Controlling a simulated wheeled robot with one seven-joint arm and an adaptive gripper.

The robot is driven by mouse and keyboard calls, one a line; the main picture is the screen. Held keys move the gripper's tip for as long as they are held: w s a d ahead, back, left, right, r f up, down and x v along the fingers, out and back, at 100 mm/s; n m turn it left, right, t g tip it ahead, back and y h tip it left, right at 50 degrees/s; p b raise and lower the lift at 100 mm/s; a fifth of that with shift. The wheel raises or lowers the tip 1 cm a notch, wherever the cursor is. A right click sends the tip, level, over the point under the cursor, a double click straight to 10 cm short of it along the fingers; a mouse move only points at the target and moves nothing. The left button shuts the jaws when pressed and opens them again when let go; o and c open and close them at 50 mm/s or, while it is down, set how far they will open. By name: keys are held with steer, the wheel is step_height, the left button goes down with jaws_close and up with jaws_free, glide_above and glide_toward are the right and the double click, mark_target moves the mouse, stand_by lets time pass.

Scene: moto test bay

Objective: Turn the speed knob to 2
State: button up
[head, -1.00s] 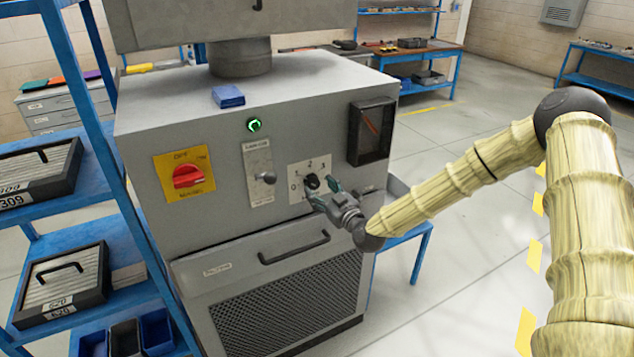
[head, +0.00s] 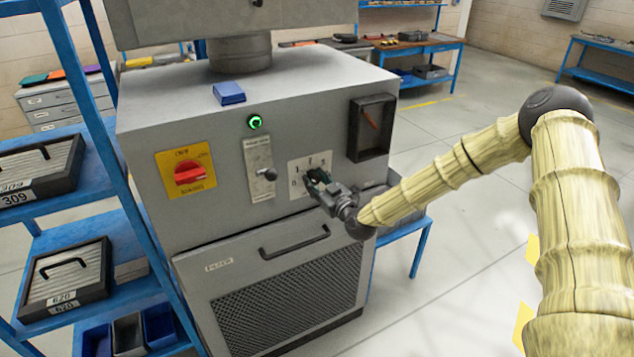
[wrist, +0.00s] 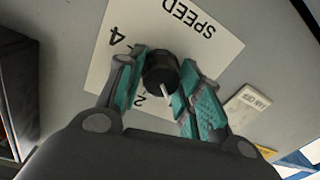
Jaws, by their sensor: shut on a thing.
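The speed knob (wrist: 161,74) is black and round with a white pointer line. It sits on a white plate (wrist: 215,52) marked SPEED, upside down in the wrist view, where the line points down, near a 2 partly hidden by a finger. My gripper (wrist: 156,88) has its teal fingers on either side of the knob, shut on it. In the head view, the plate (head: 326,157) is on the grey cabinet's front and my gripper (head: 317,184) reaches it from the lower right, hiding most of the knob.
The grey cabinet (head: 230,240) also carries a red switch (head: 189,173) on yellow, a lever plate (head: 259,160), a lit green button (head: 254,122) and a dark gauge (head: 371,128). A drawer handle (head: 294,243) sits below. A blue shelf (head: 140,240) stands left; floor is free right.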

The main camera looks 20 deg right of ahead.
steer(key=shift+f+m+b, duration=0.15)
steer(key=shift+m+b, duration=0.15)
steer(key=shift+b, duration=0.4)
steer(key=shift+f+m+b, duration=0.1)
steer(key=shift+m+b, duration=0.4)
steer(key=shift+b, duration=0.55)
steer(key=m+b, duration=0.3)
steer(key=b, duration=0.3)
steer(key=shift+d+f+m, duration=0.1)
steer(key=shift+m, duration=0.3)
steer(key=m+b, duration=0.3)
steer(key=shift+t+b, duration=0.3)
steer(key=shift+b, duration=0.05)
steer(key=shift+r+m+b, duration=0.25)
steer(key=shift+m+b, duration=0.55)
